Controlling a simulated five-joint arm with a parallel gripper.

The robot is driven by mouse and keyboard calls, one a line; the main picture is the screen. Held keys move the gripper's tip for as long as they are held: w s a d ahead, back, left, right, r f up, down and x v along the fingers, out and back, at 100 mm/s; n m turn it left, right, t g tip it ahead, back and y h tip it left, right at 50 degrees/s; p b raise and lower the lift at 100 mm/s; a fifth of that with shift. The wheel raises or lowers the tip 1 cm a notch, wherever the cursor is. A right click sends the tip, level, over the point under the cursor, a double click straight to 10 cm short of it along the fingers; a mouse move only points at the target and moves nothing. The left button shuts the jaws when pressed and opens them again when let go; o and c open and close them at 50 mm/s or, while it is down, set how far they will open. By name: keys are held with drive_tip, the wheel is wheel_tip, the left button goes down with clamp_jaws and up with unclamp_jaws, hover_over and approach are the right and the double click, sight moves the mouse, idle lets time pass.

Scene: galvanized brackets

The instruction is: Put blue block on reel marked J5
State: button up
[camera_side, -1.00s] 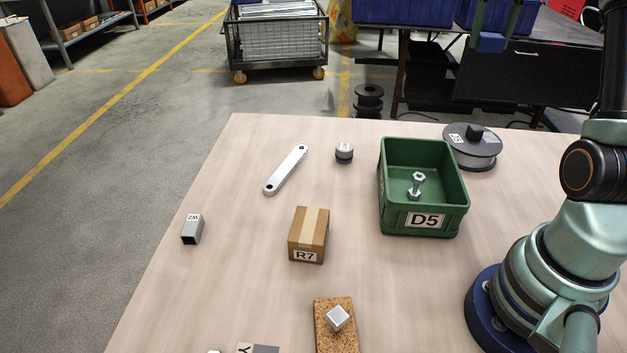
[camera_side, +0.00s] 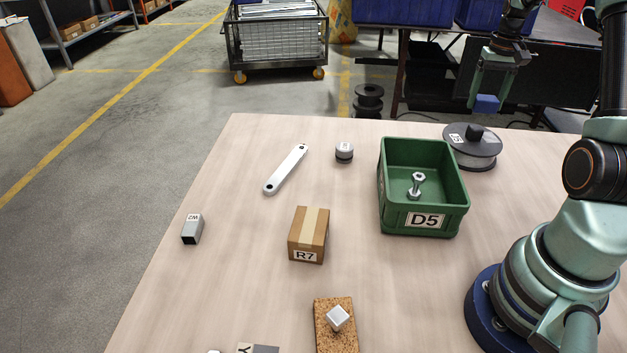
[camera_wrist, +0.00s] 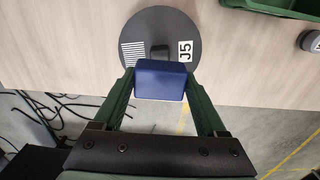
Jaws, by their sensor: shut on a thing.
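The blue block (camera_side: 487,103) is held between the fingertips of my gripper (camera_side: 489,97), above and behind the reel in the side view. In the wrist view my gripper (camera_wrist: 160,84) is shut on the blue block (camera_wrist: 161,82), which hides the near part of the reel. The grey reel (camera_side: 473,150) lies flat near the far edge of the table, with a dark hub on top. Its label reads J5 in the wrist view (camera_wrist: 150,30). The block is apart from the reel in the side view.
A green bin (camera_side: 424,196) marked D5 stands left of the reel with a bolt (camera_side: 416,186) inside. A box (camera_side: 309,236) marked R7, a metal link (camera_side: 286,169) and a knob-like part (camera_side: 344,152) lie farther left. The table's far edge passes just behind the reel.

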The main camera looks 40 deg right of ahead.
sight(477, 127)
drive_tip(key=shift+f, duration=2.35)
drive_tip(key=shift+f, duration=0.15)
drive_tip(key=o, duration=1.4)
drive_tip(key=shift+o, duration=0.2)
